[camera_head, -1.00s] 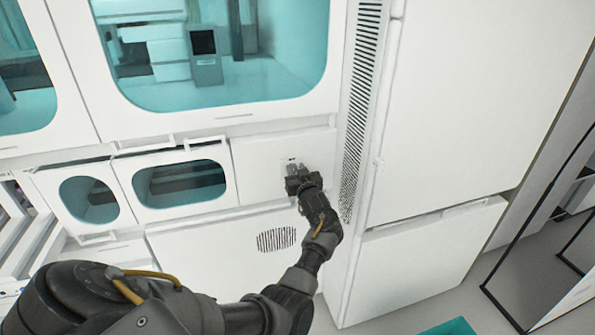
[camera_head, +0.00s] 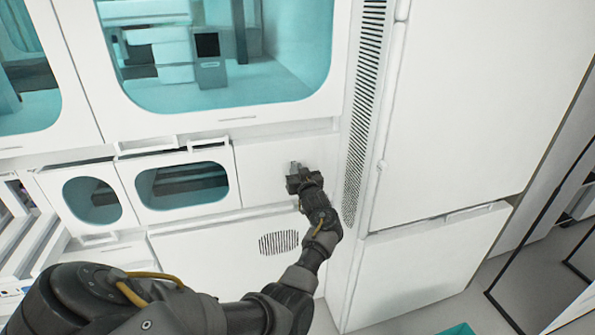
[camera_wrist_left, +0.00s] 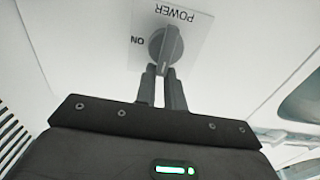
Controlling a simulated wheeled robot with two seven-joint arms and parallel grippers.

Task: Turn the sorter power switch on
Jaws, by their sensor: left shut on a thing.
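The sorter power switch is a grey rotary knob (camera_wrist_left: 166,46) on a white label plate (camera_wrist_left: 188,20) with "POWER" and "ON" printed on it, upside down in the left wrist view. "ON" is at the left of the knob. The knob's grip bar runs nearly up and down in that view, its lower end between my fingers. My left gripper (camera_wrist_left: 162,72) is shut on this bar. In the head view my left gripper (camera_head: 295,168) reaches the white panel (camera_head: 262,165) and mostly hides the switch. My right gripper is in neither view.
Windows (camera_head: 220,60) with teal interiors are above and left of the panel. A vent strip (camera_head: 364,110) and a tall white cabinet (camera_head: 460,100) stand to the right. A round vent (camera_head: 279,242) is below. Open floor lies at the lower right.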

